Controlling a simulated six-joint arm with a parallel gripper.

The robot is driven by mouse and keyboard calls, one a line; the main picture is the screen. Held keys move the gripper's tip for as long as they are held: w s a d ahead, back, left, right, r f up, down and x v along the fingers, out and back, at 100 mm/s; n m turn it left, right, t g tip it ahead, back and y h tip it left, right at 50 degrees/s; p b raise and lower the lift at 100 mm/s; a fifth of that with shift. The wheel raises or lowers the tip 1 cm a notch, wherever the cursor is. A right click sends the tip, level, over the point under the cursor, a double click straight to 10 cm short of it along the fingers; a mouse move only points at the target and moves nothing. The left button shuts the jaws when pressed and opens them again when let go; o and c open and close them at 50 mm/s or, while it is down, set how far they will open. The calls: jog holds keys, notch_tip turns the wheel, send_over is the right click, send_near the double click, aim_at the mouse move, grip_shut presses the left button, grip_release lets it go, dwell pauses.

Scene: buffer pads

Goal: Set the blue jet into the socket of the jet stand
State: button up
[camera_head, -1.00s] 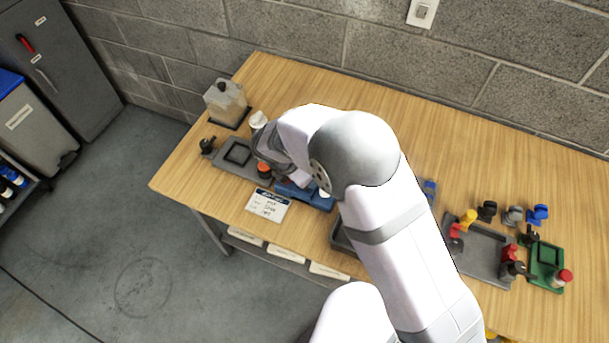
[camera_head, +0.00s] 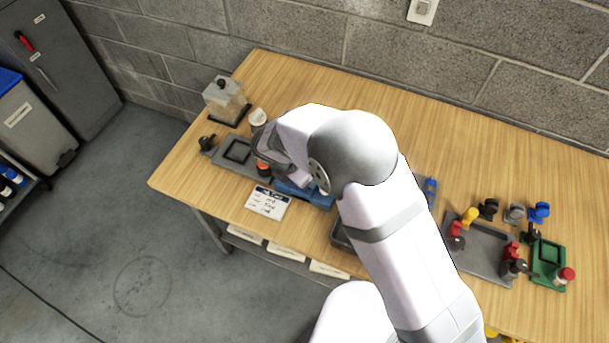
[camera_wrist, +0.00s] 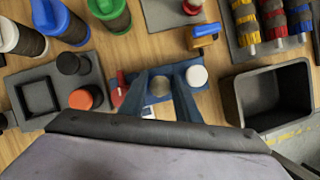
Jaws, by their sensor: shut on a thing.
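My gripper (camera_wrist: 160,85) is low over a blue stand (camera_wrist: 174,68) and shut on a piece between its two blue-grey fingers. I take this piece for the blue jet (camera_wrist: 159,86); only a round grey face of it shows clearly. A white round top (camera_wrist: 196,75) is just right of the fingers. The blue stand (camera_head: 318,198) also shows in the head view, partly behind my wrist. I cannot tell whether the held piece is seated in a socket or above it, since the fingers and my arm hide its lower end.
A grey tray with a square recess (camera_wrist: 38,96) and an orange-capped piece (camera_wrist: 82,99) lie to the left. A dark bin (camera_wrist: 273,95) is at the right. Bottles (camera_wrist: 62,22) stand behind. A green stand (camera_head: 548,271) and a grey tray (camera_head: 485,262) are far right.

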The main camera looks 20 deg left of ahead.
jog(key=shift+r, duration=0.1)
jog(key=shift+r+p, duration=1.85)
jog(key=shift+p, duration=0.15)
jog(key=shift+f+b, duration=0.65)
jog(key=shift+f, duration=0.4)
jog(key=shift+f+b, duration=0.55)
jog(key=shift+f, duration=0.45)
dwell(0.5)
jog(key=shift+r, duration=0.2)
jog(key=shift+r+p, duration=1.85)
jog(key=shift+p, duration=0.05)
jog(key=shift+f, duration=0.1)
